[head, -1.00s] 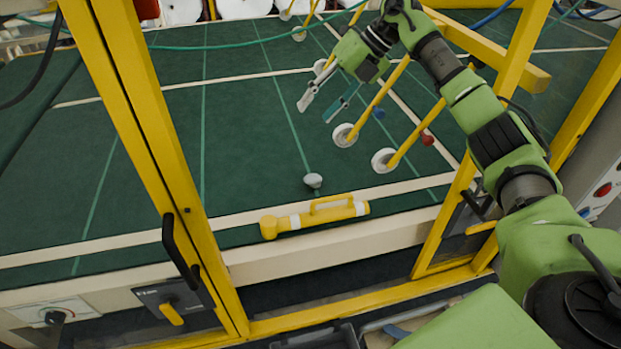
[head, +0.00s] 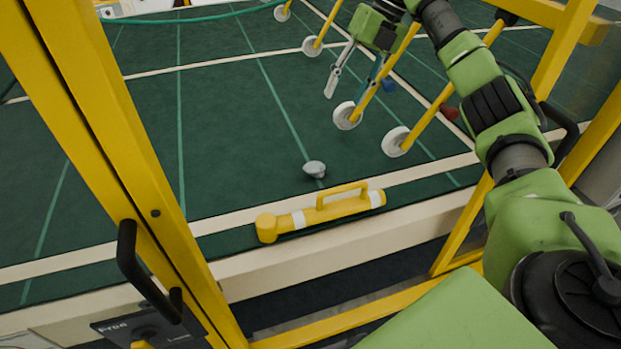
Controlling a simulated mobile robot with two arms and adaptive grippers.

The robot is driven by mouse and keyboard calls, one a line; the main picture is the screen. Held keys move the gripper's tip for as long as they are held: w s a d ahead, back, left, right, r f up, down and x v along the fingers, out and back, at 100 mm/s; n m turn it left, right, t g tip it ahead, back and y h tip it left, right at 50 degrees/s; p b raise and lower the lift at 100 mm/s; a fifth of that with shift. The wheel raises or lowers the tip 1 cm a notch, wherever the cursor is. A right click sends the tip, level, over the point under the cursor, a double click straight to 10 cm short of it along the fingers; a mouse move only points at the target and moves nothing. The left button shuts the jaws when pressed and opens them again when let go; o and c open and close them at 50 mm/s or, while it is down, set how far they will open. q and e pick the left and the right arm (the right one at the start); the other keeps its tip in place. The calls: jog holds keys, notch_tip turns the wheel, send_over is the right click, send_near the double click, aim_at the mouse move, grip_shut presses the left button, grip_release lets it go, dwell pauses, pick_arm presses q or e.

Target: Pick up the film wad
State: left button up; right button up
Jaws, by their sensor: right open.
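A small whitish-grey wad (head: 314,169), which I take for the film wad, lies on the dark green bed (head: 240,130) behind the yellow handled tool. My right gripper (head: 350,83) hangs above the bed, farther back and slightly to the right of the wad. Its two fingers are apart and empty, pointing down. A gap separates it from the wad. My left gripper is not in view.
A yellow tool with a handle (head: 325,212) lies at the bed's near edge, just in front of the wad. Yellow rods with white wheels (head: 396,141) stand right of the wad. A yellow frame post (head: 110,150) rises at left.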

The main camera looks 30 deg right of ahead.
jog(key=b, duration=0.8)
send_near(318, 163)
jog(key=x, duration=0.4)
jog(key=shift+s+a+f+p, duration=0.1)
jog(key=shift+s+f+p, duration=0.2)
jog(key=shift+f, duration=0.1)
jog(key=x, duration=0.1)
jog(key=p+x, duration=0.1)
jog(key=x, duration=0.2)
jog(key=shift+w+a+f, duration=0.15)
jog(key=shift+w+f, duration=0.1)
jog(key=shift+w, duration=0.15)
jog(key=shift+a+f, duration=0.15)
jog(key=shift+f, duration=0.25)
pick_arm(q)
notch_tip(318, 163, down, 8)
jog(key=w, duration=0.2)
pick_arm(e)
jog(key=c, duration=0.6)
